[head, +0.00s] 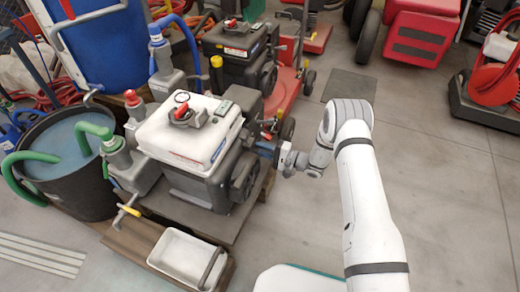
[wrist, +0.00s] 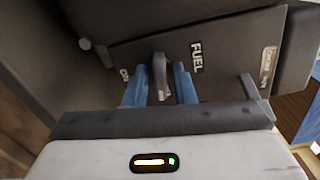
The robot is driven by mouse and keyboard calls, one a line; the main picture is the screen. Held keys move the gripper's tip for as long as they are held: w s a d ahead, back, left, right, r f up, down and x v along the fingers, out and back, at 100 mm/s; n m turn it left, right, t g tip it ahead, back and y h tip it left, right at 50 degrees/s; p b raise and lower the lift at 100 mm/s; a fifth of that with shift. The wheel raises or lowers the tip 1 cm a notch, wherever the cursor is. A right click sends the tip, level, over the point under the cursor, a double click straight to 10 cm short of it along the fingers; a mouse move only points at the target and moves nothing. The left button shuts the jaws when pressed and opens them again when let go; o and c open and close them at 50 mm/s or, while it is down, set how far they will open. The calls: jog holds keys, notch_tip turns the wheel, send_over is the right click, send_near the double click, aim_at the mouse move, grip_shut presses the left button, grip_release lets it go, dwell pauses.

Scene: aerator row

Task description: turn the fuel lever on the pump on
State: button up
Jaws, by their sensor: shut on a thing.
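The fuel lever (wrist: 158,72) is a small grey handle on the dark panel (wrist: 225,55) of the pump, beside the white word FUEL. In the wrist view it stands nearly upright between the two blue fingers of my gripper (wrist: 160,86), which is shut on it. A label at the panel's left is partly hidden, so I cannot read it fully. In the head view the pump (head: 190,135) has a white tank on top, and my gripper (head: 270,147) is at its right side. The lever itself is hidden there.
A second grey lever (wrist: 250,87) with a small label is right of my fingers. A similar machine (head: 235,50) stands behind the pump. A dark tub of water (head: 65,160) is at left, and a white tray (head: 185,258) is in front.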

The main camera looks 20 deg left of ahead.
jog(key=m, duration=0.4)
jog(key=shift+d+f+m, duration=0.1)
jog(key=shift+d+m, duration=0.05)
jog(key=shift+m, duration=0.15)
jog(key=m, duration=0.3)
jog(key=shift+m, duration=0.4)
jog(key=m, duration=0.4)
jog(key=shift+m, duration=1.8)
jog(key=o, duration=0.7)
jog(key=d, duration=0.2)
jog(key=d+p, duration=0.1)
jog(key=d, duration=0.2)
jog(key=d+p, duration=0.1)
jog(key=d, duration=0.1)
jog(key=shift+s+d, duration=0.3)
jog(key=shift+d, duration=0.1)
